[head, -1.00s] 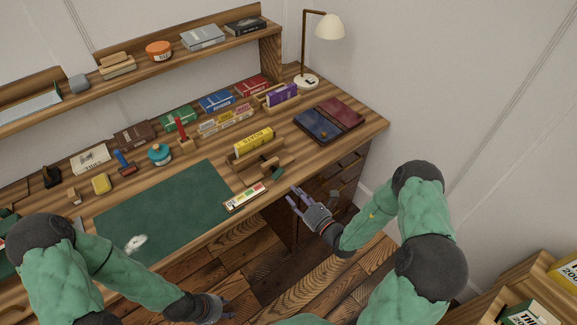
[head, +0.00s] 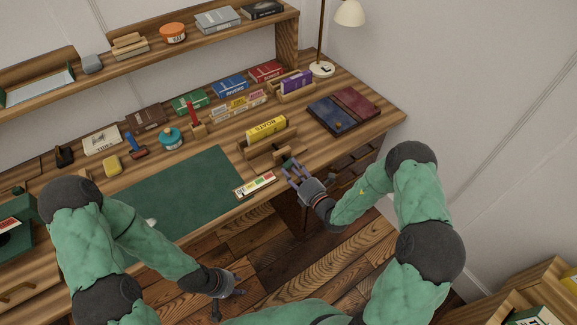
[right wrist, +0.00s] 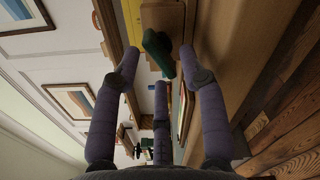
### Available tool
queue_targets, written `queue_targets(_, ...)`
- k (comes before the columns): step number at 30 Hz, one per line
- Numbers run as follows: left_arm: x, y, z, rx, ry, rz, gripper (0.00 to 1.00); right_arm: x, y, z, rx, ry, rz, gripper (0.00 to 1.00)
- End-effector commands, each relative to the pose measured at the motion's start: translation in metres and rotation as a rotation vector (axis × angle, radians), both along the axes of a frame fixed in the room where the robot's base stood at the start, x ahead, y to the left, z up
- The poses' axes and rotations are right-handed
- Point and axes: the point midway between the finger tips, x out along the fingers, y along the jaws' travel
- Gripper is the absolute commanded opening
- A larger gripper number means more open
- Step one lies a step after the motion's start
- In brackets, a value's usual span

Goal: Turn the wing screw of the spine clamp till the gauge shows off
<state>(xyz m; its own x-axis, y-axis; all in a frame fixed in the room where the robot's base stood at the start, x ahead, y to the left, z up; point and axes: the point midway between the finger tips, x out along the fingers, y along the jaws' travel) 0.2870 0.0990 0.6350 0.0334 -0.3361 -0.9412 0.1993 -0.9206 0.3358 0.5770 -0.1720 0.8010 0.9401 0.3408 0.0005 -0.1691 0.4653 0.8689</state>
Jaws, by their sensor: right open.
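The spine clamp (head: 286,154) is a wooden block frame at the desk's front edge, with a yellow book (head: 266,129) upright in it. Its green wing screw (head: 288,165) faces the front and is partly hidden by my right fingers. In the right wrist view the wing screw (right wrist: 158,54) lies just beyond and between the open fingers. The gauge (head: 255,185) is a pale strip with coloured bands, left of the screw; its reading is too small to tell. My right gripper (head: 293,171) is open at the screw. My left gripper (head: 230,298) is open and empty, low before the desk.
A green mat (head: 190,190) covers the desk left of the gauge. Blue and red books (head: 343,110) lie to the right of the clamp. Drawers are below the right end. Several books and small tools stand along the back.

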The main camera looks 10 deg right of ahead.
Motion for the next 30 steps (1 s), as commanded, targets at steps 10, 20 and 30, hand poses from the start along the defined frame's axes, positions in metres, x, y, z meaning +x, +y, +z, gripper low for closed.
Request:
queue_targets(10, 0.0, 0.0, -0.009, 0.0, 0.0, 0.0, 0.4, 0.029, 0.011, -0.001, 0.0, 0.002, 0.001, 0.42)
queue_targets(20, 0.0, 0.0, -0.009, 0.0, 0.0, 0.0, 0.4, 0.03, 0.011, 0.0, 0.0, 0.002, 0.0, 0.28)
queue_targets(30, 0.0, 0.0, -0.003, 0.0, 0.0, 0.0, 0.4, 0.03, 0.011, 0.002, 0.017, 0.006, 0.001, 0.0)
